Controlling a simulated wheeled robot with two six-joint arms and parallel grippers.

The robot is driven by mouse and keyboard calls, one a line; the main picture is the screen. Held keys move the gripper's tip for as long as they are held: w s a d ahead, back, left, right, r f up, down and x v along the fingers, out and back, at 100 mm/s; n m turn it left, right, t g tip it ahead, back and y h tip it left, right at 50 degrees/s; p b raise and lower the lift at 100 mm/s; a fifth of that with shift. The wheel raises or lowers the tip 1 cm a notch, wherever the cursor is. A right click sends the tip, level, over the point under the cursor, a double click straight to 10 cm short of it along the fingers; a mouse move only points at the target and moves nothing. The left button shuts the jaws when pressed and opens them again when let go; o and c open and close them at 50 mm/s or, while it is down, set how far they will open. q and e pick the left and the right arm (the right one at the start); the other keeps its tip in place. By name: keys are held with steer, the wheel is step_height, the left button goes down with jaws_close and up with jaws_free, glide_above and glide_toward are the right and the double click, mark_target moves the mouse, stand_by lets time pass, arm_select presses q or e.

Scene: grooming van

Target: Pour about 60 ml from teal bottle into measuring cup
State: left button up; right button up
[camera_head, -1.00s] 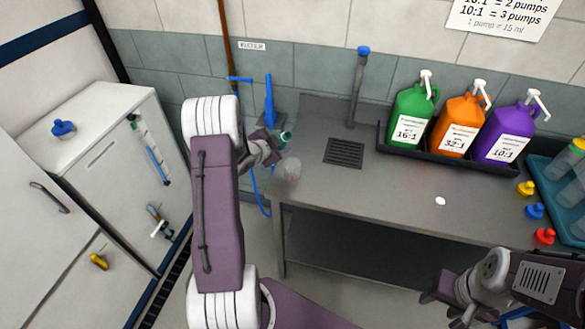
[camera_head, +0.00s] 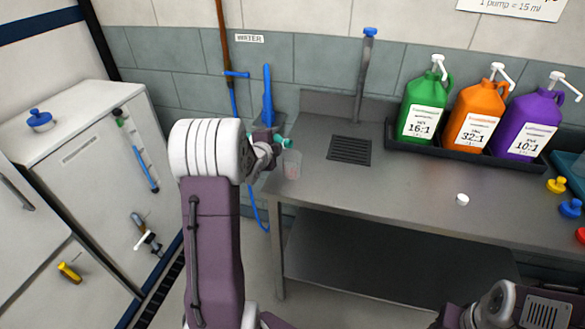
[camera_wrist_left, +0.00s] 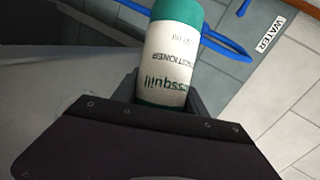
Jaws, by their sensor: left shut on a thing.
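My left gripper (camera_head: 270,142) is shut on the teal bottle (camera_head: 288,143), which is mostly hidden behind the gripper in the head view. In the left wrist view the bottle (camera_wrist_left: 172,55) shows a teal end and a white label with upside-down lettering, between the fingers of the gripper (camera_wrist_left: 165,92). The clear measuring cup (camera_head: 292,166) with reddish marks stands at the left end of the steel counter, just below and beside the bottle. Its liquid level is too small to read. My right gripper (camera_head: 452,317) is partly visible at the bottom edge, and its jaws are unclear.
The steel counter (camera_head: 380,185) has free room right of the cup, around a drain grate (camera_head: 349,149). A small white cap (camera_head: 462,199) lies there. Green (camera_head: 423,108), orange (camera_head: 477,118) and purple (camera_head: 528,125) pump jugs stand in a black tray.

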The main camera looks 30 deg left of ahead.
arm_select(q)
steer(key=shift+r+m+y+b, duration=0.3)
steer(key=shift+r+b, duration=0.15)
steer(key=shift+b, duration=0.55)
steer(key=shift+r+m+y+b, duration=0.3)
steer(key=shift+r+m+b, duration=0.1)
steer(key=shift+b, duration=0.9)
steer(key=shift+r+b, duration=0.15)
steer(key=shift+b, duration=0.15)
steer(key=shift+t+b, duration=0.3)
steer(key=shift+b, duration=0.05)
steer(key=shift+r+m+b, duration=0.3)
steer(key=shift+m+b, duration=0.1)
steer(key=shift+b, duration=0.6)
steer(key=shift+r+b, duration=0.1)
steer(key=shift+b, duration=0.3)
steer(key=shift+a+r+y+b, duration=0.15)
steer(key=shift+a+y+b, duration=0.15)
steer(key=shift+a+y, duration=0.1)
steer(key=shift+r+m+b, duration=0.25)
steer(key=shift+m+b, duration=0.25)
steer(key=shift+b, duration=0.7)
